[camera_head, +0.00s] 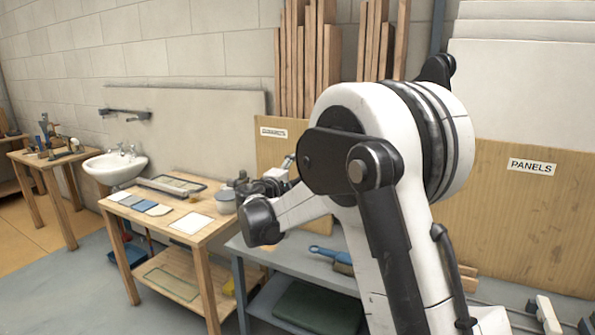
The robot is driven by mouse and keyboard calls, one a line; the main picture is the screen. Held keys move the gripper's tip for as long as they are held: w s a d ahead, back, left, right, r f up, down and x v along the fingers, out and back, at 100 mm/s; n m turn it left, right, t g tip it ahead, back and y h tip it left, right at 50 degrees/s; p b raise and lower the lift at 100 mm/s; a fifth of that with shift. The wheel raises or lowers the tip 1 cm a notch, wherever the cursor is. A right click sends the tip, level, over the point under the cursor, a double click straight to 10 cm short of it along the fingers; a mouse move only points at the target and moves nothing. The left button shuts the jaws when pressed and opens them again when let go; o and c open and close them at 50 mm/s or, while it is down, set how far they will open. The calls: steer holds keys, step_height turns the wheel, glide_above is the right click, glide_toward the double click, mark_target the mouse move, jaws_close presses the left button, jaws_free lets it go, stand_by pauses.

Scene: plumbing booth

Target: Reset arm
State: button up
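My arm fills the middle and right of the head view, folded. Its far end shows small beside the big white joint, above the work tables. My gripper (288,163) seems to be the small dark and silver part there, partly hidden by my own arm. Its fingers are too small and too covered to tell whether they are open or shut. I see nothing clearly held in it.
A wooden table (184,240) with coloured sample tiles (145,207) and a tray (172,186) stands left of my arm. A grey bench (290,254) holds a blue-handled brush (328,254). A white sink (115,166) hangs on the wall. Timber (307,60) and labelled panels (530,200) stand behind.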

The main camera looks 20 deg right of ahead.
steer(key=s+d+r+m+g+y, duration=0.1)
steer(key=s+d+m+g+y, duration=0.15)
steer(key=s, duration=0.85)
steer(key=s+d+m+g+y, duration=0.2)
steer(key=s+d+m, duration=0.1)
steer(key=s, duration=0.9)
steer(key=s+a+f+m+y, duration=0.1)
steer(key=s+a+f+y, duration=0.1)
steer(key=s, duration=0.7)
steer(key=s+a+f+m+g+y, duration=0.1)
steer(key=s+a+f+m+y, duration=0.1)
steer(key=s, duration=0.7)
steer(key=s+a+f+m+g+y, duration=0.1)
steer(key=s+a+f+y, duration=0.2)
steer(key=s+f, duration=0.3)
steer(key=s+a, duration=0.1)
steer(key=s, duration=0.2)
steer(key=shift+m, duration=0.25)
